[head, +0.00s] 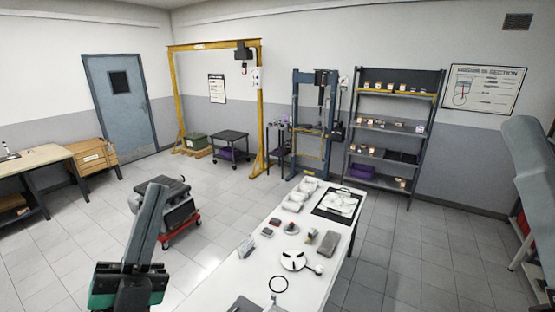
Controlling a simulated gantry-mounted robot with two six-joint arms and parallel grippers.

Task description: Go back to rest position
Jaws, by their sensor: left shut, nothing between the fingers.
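My left gripper (126,287) is at the lower left of the head view, a dark shape with green beside it below my grey arm link. It is shut and empty, above the floor and left of the white table (215,290), apart from everything on it. Its fingertips are hard to make out against the arm. My right arm (533,165) shows as a grey link at the right edge. My right gripper is out of the picture.
An engine on a red stand (178,212) stands on the floor beyond my left arm. A shelf rack (393,125) stands against the back wall.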

